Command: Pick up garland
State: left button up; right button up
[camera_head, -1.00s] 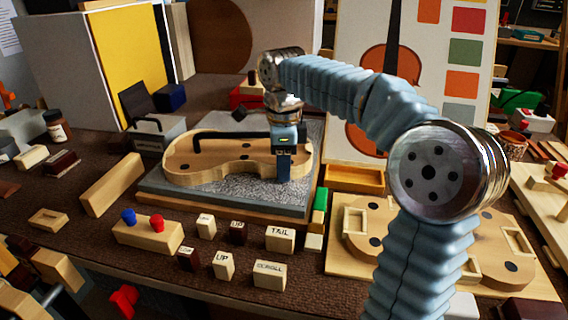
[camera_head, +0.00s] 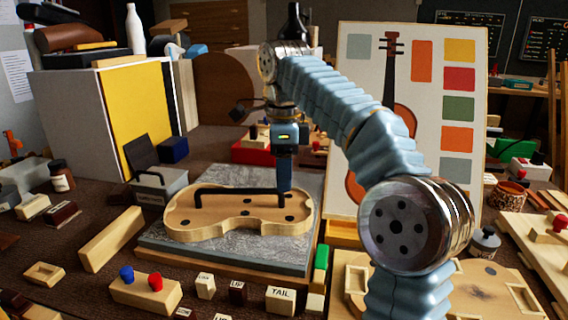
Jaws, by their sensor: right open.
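The garland (camera_head: 240,222) appears to be the pale, violin-shaped wooden body lying flat on a grey slab (camera_head: 165,249) at centre left. It has dark round spots on top and a black bar handle (camera_head: 235,189) running lengthwise above it. My right gripper (camera_head: 284,187) points down over the handle's right end, its jaws open and seen nearly edge-on. The fingertips overlap the bar in the picture; I cannot tell whether they touch it. My left gripper is out of view.
A wooden block with blue and red knobs (camera_head: 143,292) and small labelled blocks, one marked TAIL (camera_head: 280,300), stand in front. A grey handled box (camera_head: 160,187) stands behind left. A violin chart board (camera_head: 360,100) stands behind right. My right arm hides part of the right side.

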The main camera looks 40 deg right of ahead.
aim_at(201, 211)
jog(key=k+j, duration=1.15)
jog(key=j, duration=0.25)
